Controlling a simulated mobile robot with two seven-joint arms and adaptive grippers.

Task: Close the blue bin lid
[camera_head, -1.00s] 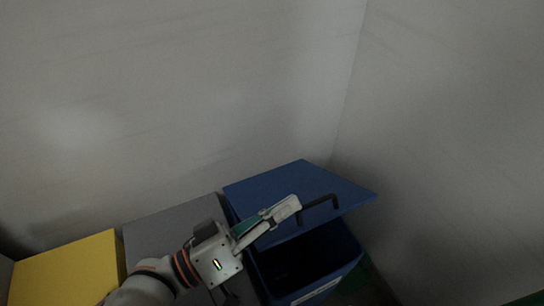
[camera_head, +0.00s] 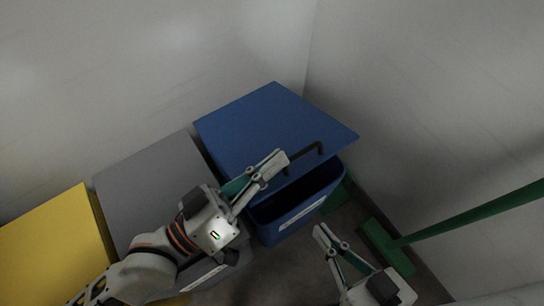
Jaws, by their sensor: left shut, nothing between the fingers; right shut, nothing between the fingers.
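The blue bin (camera_head: 288,222) stands in the corner at the right end of a row of bins. Its blue lid (camera_head: 265,125) is tilted and partly open, with a dark gap below its front edge. A black handle (camera_head: 306,157) is on the lid's front part. My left gripper (camera_head: 277,161) is shut and empty, its tips at the lid's front edge just left of the handle; I cannot tell whether they touch. My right gripper (camera_head: 321,232) is shut and empty, low in front of the bin, apart from it.
A grey-lidded bin (camera_head: 150,185) and a yellow-lidded bin (camera_head: 55,245) stand to the left, both lids down. A green broom (camera_head: 385,245) stands on the floor at the right, its handle leaning right. Walls close in behind and at the right.

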